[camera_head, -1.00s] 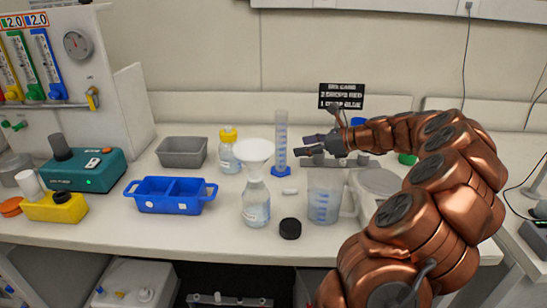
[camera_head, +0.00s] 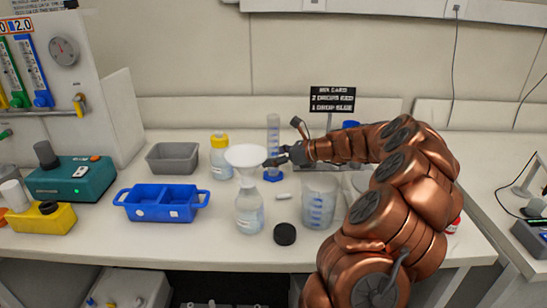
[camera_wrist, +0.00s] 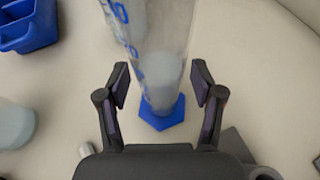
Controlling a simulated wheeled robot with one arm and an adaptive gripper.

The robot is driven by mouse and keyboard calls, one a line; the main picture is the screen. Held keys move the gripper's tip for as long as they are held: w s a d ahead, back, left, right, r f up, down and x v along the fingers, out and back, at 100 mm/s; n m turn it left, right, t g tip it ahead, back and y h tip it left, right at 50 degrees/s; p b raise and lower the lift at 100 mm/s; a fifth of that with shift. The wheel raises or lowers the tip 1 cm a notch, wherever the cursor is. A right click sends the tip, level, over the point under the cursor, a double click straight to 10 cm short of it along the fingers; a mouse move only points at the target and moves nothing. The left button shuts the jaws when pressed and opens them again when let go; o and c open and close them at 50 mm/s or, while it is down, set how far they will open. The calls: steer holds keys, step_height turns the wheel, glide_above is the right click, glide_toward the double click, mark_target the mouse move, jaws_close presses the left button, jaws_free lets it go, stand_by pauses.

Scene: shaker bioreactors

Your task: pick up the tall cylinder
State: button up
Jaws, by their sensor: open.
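The tall cylinder (camera_head: 273,135) is a clear graduated cylinder with blue marks and a blue hexagonal foot. It stands upright on the bench behind the funnel flask. My gripper (camera_head: 277,157) is at its right side, in front of its lower part, in the head view. In the wrist view the cylinder (camera_wrist: 152,45) rises between and just beyond the two fingers, with its blue foot (camera_wrist: 162,112) below. The fingers of my gripper (camera_wrist: 160,85) are spread on either side of it, with gaps on both sides. Part of the cylinder is hidden in the head view by the fingers.
A flask with a white funnel (camera_head: 247,155) stands in front left of the cylinder. A beaker (camera_head: 319,200), a black cap (camera_head: 285,234) and a small white bar (camera_head: 283,196) are nearby. A yellow-capped bottle (camera_head: 220,160) and a blue tray (camera_head: 126,204) are to the left.

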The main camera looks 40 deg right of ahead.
jaws_close()
stand_by(0.6)
